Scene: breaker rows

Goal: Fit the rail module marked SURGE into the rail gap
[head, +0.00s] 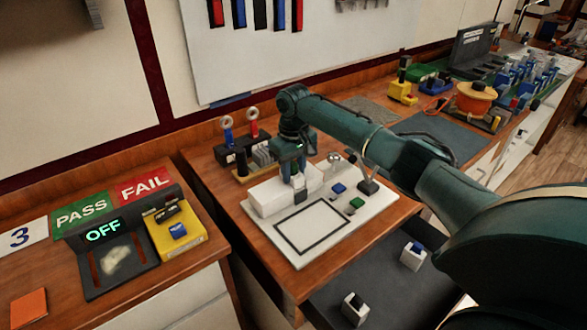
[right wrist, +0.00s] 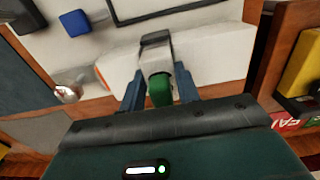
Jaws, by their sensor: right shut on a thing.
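My right gripper (head: 299,178) is over the white block at the back of the white board. In the right wrist view its fingers (right wrist: 159,93) are shut on a small module (right wrist: 155,54) with a pale body, a dark grey end and a green part between the fingers. No SURGE marking can be read on it. My left gripper is not in view.
The white board (head: 375,207) carries a black-outlined rectangle, a blue piece (head: 338,188) and a green piece (head: 356,203). Two white modules (head: 412,257) lie lower right. A PASS/FAIL station (head: 108,240) is left.

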